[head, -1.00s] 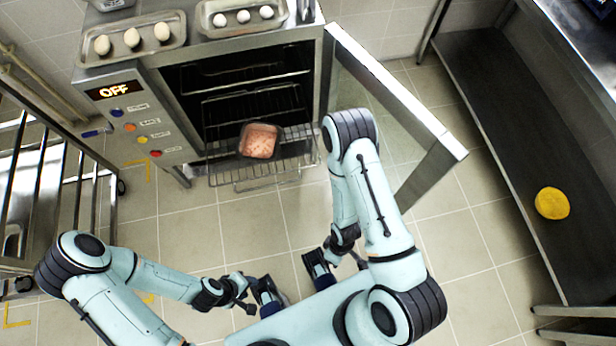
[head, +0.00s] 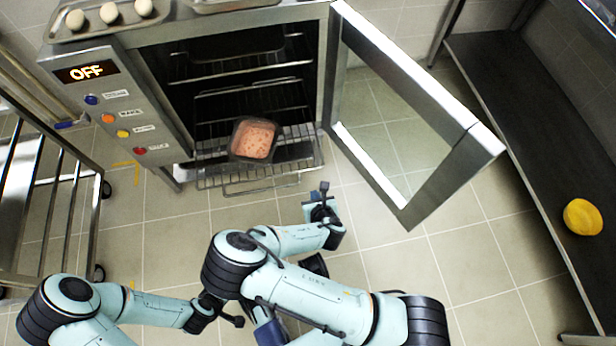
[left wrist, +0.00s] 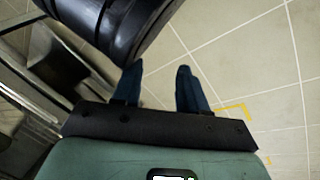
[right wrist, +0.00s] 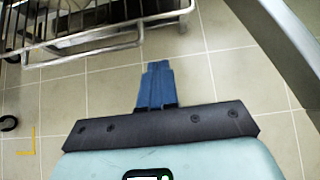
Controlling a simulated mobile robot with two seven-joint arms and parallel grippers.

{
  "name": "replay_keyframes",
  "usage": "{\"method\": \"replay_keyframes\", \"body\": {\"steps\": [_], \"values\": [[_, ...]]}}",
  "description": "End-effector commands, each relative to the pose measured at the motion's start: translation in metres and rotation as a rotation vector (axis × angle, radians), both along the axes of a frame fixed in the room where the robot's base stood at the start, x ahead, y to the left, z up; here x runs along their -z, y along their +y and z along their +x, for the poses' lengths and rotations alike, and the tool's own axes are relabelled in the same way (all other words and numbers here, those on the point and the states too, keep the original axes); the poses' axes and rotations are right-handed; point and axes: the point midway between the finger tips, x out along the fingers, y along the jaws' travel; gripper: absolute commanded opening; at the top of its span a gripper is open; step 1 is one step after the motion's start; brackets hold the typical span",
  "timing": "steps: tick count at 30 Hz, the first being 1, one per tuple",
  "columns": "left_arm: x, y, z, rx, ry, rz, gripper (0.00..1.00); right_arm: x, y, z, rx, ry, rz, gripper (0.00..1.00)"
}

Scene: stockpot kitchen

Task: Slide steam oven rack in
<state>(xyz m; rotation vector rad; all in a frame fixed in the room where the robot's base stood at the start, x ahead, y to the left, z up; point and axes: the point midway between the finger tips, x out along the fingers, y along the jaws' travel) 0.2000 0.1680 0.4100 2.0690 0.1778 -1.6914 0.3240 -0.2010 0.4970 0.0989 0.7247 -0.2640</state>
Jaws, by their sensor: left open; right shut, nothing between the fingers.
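The wire oven rack (head: 303,152) sticks out of the front of the open steam oven (head: 150,95). A square dark container with pinkish food (head: 253,140) rests on it. My right gripper (head: 323,188) is shut and empty, a little in front of the rack's right front corner and apart from it. In the right wrist view its fingers (right wrist: 157,85) are together, and the rack (right wrist: 110,47) shows at upper left. My left gripper (head: 238,321) is low in the head view, far from the rack. Its fingers (left wrist: 160,88) are apart with nothing between them in the left wrist view.
The oven door (head: 455,130) stands open on the right, close to my right arm. A metal rack cart (head: 60,190) stands at left. A dark shelf (head: 510,130) with a yellow round object (head: 582,216) is at right. Tiled floor lies clear before the oven.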

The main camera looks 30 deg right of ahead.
Motion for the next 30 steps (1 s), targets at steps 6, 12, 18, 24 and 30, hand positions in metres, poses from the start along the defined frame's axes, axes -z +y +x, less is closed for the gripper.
{"method": "replay_keyframes", "body": {"steps": [6, 12, 18, 24, 30], "values": [[0.027, 0.011, 0.004, -0.020, 0.000, 0.020, 0.43, 0.036, -0.011, 0.034, 0.003, 0.000, 0.002, 0.00], [0.053, 0.015, -0.025, -0.023, 0.098, 0.016, 0.43, 0.056, -0.019, 0.064, 0.005, -0.002, 0.004, 0.00], [0.063, 0.017, -0.040, -0.026, 0.149, 0.014, 0.43, 0.054, -0.026, 0.087, 0.005, 0.001, 0.005, 0.00], [0.066, 0.018, -0.045, -0.028, 0.164, 0.013, 0.43, 0.053, -0.028, 0.094, 0.004, 0.002, 0.002, 0.00], [0.066, 0.018, -0.045, -0.028, 0.165, 0.012, 0.43, 0.053, -0.028, 0.094, 0.004, 0.002, 0.002, 0.00]]}}
